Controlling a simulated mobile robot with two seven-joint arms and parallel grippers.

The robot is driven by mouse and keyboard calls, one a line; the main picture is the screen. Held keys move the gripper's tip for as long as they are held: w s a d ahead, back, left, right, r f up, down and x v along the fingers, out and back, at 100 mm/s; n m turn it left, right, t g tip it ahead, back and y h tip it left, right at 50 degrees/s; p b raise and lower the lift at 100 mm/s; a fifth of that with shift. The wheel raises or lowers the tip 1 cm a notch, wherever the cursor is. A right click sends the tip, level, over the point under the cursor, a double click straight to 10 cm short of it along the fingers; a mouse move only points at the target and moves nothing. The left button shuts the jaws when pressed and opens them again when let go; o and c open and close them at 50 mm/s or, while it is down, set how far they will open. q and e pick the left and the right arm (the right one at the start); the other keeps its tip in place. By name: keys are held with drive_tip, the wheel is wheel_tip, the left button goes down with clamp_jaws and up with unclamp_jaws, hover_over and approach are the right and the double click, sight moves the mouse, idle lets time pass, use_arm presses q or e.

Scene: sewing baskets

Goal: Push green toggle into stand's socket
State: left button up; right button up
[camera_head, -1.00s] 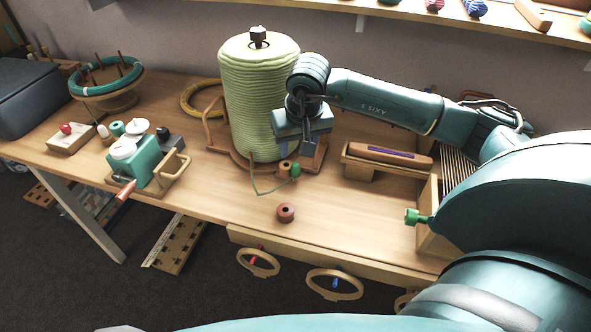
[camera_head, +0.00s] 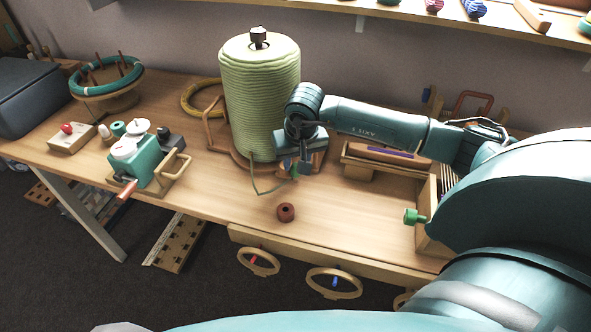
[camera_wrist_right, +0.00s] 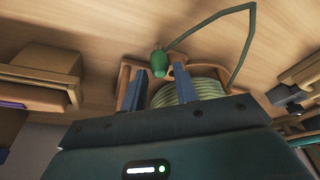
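The small green toggle (camera_wrist_right: 159,63) sits at the end of a thin green cord in the right wrist view. My right gripper (camera_wrist_right: 155,80) is open, with its two blue fingers on either side of the toggle's near end and gaps beside it. In the head view the right gripper (camera_head: 297,168) is low at the front right of the wooden stand, which carries a big pale green yarn cone (camera_head: 260,95). The stand's wooden frame (camera_wrist_right: 124,72) also shows behind the fingers. The socket is hidden or cannot be made out. My left gripper is out of view.
A red-brown ring-shaped spool (camera_head: 286,212) lies on the table in front of the stand. A teal winder (camera_head: 143,160) stands to the left. A wooden tray (camera_head: 385,158) and a green knob (camera_head: 413,217) are to the right. The front middle of the table is mostly clear.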

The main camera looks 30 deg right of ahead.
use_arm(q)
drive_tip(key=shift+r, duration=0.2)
use_arm(e)
clamp_jaws()
drive_tip(key=shift+r, duration=0.1)
